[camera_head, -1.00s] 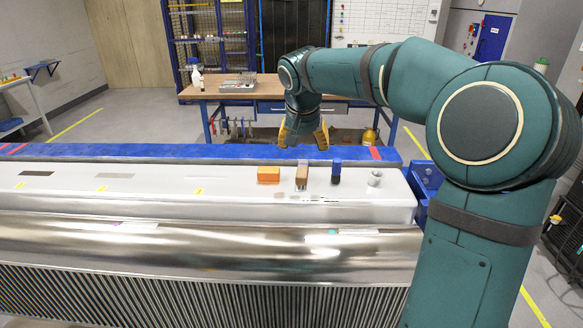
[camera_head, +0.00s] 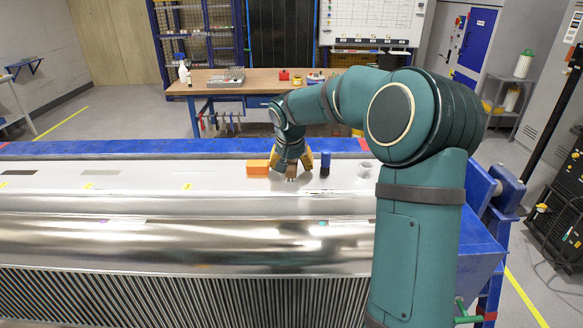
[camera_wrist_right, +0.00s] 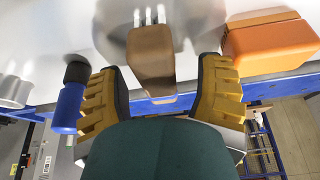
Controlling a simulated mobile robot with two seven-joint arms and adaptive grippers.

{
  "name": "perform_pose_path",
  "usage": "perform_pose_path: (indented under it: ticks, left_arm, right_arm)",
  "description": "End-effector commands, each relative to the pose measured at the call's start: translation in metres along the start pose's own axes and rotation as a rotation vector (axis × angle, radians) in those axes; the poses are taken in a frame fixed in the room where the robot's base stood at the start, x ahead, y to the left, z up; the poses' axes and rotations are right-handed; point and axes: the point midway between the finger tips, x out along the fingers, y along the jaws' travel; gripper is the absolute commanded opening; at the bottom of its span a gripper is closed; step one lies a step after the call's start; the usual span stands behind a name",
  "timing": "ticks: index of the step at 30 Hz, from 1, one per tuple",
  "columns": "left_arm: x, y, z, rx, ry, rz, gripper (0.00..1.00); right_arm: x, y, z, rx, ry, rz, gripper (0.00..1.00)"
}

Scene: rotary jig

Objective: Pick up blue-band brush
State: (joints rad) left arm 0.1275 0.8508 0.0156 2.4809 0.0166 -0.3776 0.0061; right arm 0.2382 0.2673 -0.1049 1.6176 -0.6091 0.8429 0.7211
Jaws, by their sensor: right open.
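My right gripper (camera_head: 291,162) is low over the white top of the long machine, with its yellow fingers spread. In the right wrist view the open gripper (camera_wrist_right: 160,82) has a brown piece with pale prongs (camera_wrist_right: 151,55) between its fingers, with gaps on both sides. The brown piece also shows in the head view (camera_head: 291,172), partly covered by the fingers. My left gripper is out of view.
An orange block (camera_head: 257,168) lies close on the left of the gripper. A grey ring-like part (camera_head: 365,169) is farther right. A blue rail (camera_head: 130,149) runs behind the white top. A workbench (camera_head: 255,86) stands farther back.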

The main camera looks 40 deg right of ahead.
Motion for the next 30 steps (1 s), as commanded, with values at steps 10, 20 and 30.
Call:
perform_pose_path:
  ticks: [10,20,30]
  left_arm:
    - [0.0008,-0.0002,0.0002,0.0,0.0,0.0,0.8]
    - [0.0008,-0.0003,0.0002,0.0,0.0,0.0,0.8]
    - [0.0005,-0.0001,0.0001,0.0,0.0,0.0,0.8]
  right_arm:
    - [0.0126,0.0003,0.0001,0.0,0.0,0.0,0.65]
    - [0.0126,0.0004,0.0002,0.0,0.0,0.0,0.0]
    - [0.0105,0.0005,-0.0006,0.0,0.0,0.001,0.0]
